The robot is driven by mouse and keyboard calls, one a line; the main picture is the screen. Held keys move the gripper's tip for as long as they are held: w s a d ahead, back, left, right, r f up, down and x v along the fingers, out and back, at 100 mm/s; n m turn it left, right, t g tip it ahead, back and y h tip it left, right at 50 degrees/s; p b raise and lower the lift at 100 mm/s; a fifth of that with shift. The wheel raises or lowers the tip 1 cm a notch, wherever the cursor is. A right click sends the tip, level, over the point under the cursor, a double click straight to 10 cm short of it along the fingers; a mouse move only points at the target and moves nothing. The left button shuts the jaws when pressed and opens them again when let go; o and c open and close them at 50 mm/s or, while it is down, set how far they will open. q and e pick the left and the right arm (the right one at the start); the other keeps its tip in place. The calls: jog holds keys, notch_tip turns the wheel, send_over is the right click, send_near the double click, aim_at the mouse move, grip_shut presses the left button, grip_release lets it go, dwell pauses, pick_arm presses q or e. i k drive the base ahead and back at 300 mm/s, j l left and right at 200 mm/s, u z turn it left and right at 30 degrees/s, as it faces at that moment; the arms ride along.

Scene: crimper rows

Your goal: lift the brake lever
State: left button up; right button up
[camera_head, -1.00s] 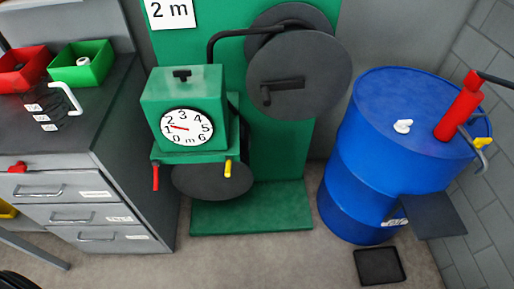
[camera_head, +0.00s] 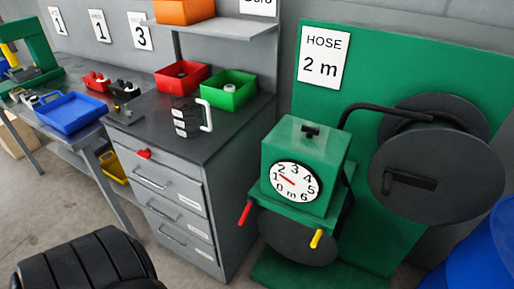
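The green hose machine (camera_head: 309,157) stands in front of a green board, with a white dial (camera_head: 291,181) whose red needle points near 1 to 2. Two small levers stick out below the dial: a red-handled one (camera_head: 244,213) at its left and a yellow-handled one (camera_head: 316,239) at its right. Both handles slope downward. I cannot tell from the picture which is the brake lever. Neither of my grippers shows, and nothing touches the levers.
A large black reel (camera_head: 438,182) stands right of the dial, and a blue drum (camera_head: 480,255) at the lower right edge. A grey drawer cabinet (camera_head: 185,222) stands close on the left. A black ribbed object (camera_head: 85,262) fills the lower left. Floor is open between it and the cabinet.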

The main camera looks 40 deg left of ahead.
aim_at(251, 201)
jog(key=i+u, duration=0.15)
jog(key=u, duration=0.3)
jog(key=i+l+u, duration=0.15)
jog(key=u, duration=1.85)
